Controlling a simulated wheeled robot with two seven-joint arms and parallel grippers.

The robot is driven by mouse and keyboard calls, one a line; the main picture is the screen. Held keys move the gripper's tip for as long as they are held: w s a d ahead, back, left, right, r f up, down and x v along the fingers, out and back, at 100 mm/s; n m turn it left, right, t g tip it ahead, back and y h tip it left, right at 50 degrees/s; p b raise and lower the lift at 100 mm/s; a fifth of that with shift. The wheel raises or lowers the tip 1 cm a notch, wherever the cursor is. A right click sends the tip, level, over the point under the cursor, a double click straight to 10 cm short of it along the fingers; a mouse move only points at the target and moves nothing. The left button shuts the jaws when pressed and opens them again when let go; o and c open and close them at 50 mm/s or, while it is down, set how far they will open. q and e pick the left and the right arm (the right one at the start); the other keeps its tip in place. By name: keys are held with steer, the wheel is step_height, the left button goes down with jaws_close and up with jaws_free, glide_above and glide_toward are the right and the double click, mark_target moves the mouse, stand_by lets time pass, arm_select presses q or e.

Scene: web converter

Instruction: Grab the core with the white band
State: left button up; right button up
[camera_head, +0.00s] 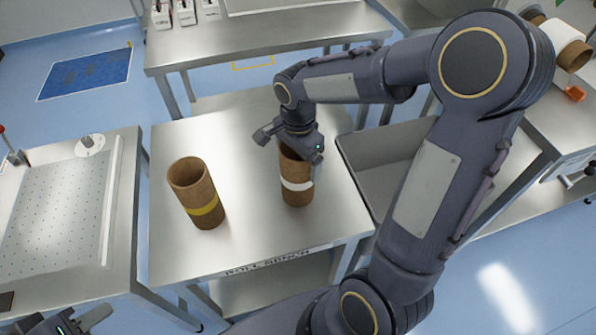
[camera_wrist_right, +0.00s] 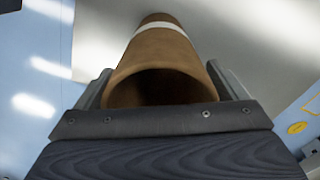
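The core with the white band (camera_head: 297,186) is a brown cardboard tube standing on the steel bench (camera_head: 240,130). My right gripper (camera_head: 292,148) is over its top end, coming down from above. In the right wrist view the core (camera_wrist_right: 160,58) lies between the two fingers (camera_wrist_right: 160,85), its hollow end close to the palm and its white band further off. A finger lies along each side, but whether both press on it is unclear.
A second core with a yellow band (camera_head: 205,209) stands on the bench to the left. A grey bin (camera_head: 365,165) is to the right of the banded core. A perforated plate (camera_head: 62,195) lies on the left table. Bare bench lies between the cores.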

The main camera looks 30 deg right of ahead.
steer(key=c, duration=1.1)
steer(key=shift+r, duration=0.1)
steer(key=shift+c, duration=0.2)
